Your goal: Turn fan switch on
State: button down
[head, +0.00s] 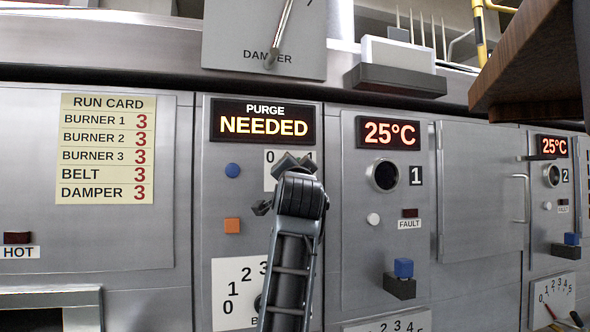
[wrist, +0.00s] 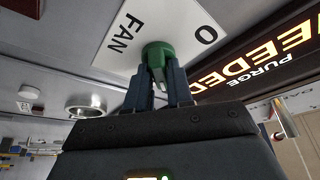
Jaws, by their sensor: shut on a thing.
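The fan switch is a green knob (wrist: 157,50) on a white plate (wrist: 122,28) marked FAN and 0 in the wrist view. My gripper (wrist: 157,80) is shut on the knob, one finger on each side of it. My gripper (head: 294,164) and arm cover most of the plate there. I cannot tell which mark the knob points to.
To the right are a 25°C display (head: 389,132) and a blue switch (head: 403,267). The damper lever (head: 282,30) is above.

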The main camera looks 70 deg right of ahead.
jog(key=c, duration=1.1)
grip_release()
jog(key=shift+b+v, duration=0.55)
jog(key=shift+v, duration=3.35)
